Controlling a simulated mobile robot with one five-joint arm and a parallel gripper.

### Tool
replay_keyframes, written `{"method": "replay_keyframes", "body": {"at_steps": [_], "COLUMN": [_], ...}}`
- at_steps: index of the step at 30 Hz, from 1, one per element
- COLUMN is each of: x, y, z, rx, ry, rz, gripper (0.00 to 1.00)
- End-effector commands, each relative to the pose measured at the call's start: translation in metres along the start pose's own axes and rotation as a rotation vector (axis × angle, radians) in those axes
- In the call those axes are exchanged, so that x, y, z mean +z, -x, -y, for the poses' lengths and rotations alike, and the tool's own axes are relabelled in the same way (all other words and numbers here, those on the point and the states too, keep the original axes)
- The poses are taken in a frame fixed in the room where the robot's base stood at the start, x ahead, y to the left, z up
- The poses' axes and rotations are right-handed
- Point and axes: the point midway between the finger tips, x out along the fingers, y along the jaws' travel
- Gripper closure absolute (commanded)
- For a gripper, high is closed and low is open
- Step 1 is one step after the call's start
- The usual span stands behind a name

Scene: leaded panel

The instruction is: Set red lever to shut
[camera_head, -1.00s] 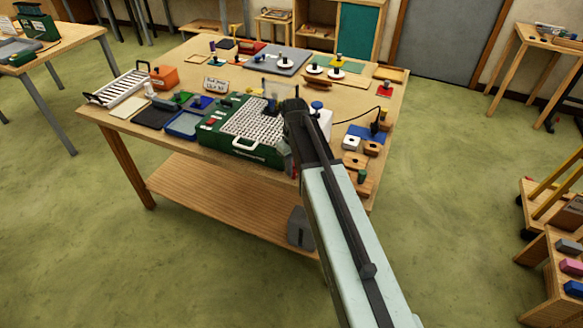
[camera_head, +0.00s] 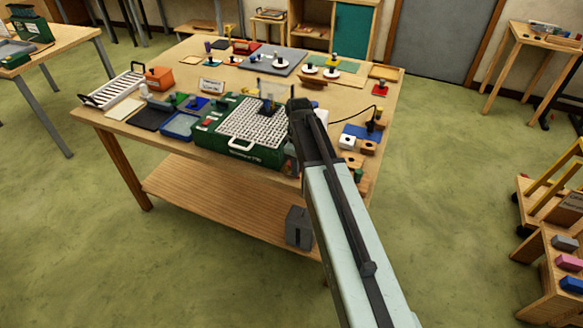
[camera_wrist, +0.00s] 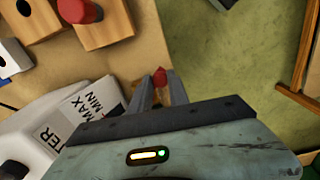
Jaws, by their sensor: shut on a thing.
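My gripper (camera_wrist: 158,92) shows in the wrist view with its two grey fingers close about a small red piece (camera_wrist: 160,76), which looks like the tip of the red lever. The rest of the lever is hidden behind the fingers and wrist housing. In the head view my arm reaches over the table's right front corner, beside the green machine (camera_head: 262,154) with its white keyed top. My fingers and the lever are hidden there behind the arm. I cannot tell the lever's setting.
A white container (camera_wrist: 85,108) marked MAX and MIN stands close to the left of my fingers in the wrist view. Wooden blocks (camera_wrist: 110,22), one with a red knob, lie beyond. The table edge is close by, with open green floor (camera_wrist: 235,60) to the right.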

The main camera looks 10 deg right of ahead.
Motion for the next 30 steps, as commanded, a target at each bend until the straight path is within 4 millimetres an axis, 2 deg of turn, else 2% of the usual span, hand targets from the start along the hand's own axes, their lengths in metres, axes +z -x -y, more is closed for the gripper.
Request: {"method": "replay_keyframes", "body": {"at_steps": [18, 30], "x": [0.012, 0.013], "y": [0.000, 0.000], "z": [-0.029, -0.041], "rx": [0.005, 0.004], "ry": [0.570, 0.810], "rz": [-0.005, -0.005], "gripper": [1.00, 1.00]}}
